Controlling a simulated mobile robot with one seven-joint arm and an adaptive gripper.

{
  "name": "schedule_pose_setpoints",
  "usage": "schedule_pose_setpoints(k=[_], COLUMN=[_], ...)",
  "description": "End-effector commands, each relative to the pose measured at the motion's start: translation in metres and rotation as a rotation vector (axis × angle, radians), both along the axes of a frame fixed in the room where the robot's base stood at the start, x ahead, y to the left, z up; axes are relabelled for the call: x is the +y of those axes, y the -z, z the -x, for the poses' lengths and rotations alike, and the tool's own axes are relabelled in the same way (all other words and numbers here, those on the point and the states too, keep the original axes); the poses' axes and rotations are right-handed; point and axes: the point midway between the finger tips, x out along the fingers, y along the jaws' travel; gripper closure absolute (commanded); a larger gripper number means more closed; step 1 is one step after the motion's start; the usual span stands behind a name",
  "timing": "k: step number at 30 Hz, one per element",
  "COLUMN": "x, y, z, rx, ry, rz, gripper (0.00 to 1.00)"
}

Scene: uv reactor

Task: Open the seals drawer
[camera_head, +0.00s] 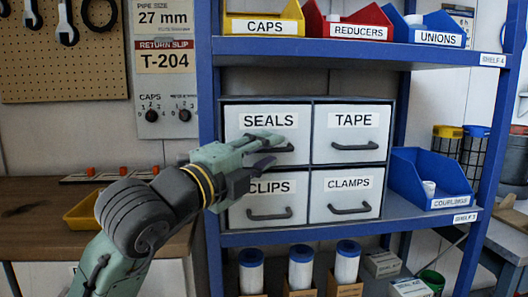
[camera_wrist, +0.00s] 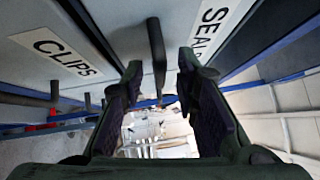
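The seals drawer (camera_head: 248,145) is the upper left one of the white-fronted drawers and looks shut, its front level with the others. Its dark bar handle (camera_head: 287,148) shows partly behind my gripper (camera_head: 268,152), which reaches in from the left at the drawer's lower part. In the wrist view, the seals drawer's label (camera_wrist: 208,30) is at the top right. The handle (camera_wrist: 155,50) lies in the gap between the two fingers of my gripper (camera_wrist: 159,72). The fingers are apart; I cannot tell whether either one touches the handle.
The tape drawer (camera_head: 372,138), clips drawer (camera_head: 243,210) and clamps drawer (camera_head: 322,195) look shut. A blue couplings bin (camera_head: 420,185) stands to their right. The blue shelf post (camera_head: 209,100) rises close to my arm on the left. The shelf above (camera_head: 350,48) carries bins.

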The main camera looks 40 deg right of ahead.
Motion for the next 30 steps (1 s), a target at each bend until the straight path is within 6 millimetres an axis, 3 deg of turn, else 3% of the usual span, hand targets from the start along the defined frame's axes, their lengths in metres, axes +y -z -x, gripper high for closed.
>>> schedule_pose_setpoints(k=[2,14,30], x=[0.0002,0.0004,0.0005], y=[-0.0001,-0.0002,0.0000], z=[0.0001,0.0000,0.0000], rx=[0.000,0.000,0.000], ry=[0.000,0.000,0.000], rz=[0.000,0.000,0.000], gripper=[0.73,0.99,1.00])
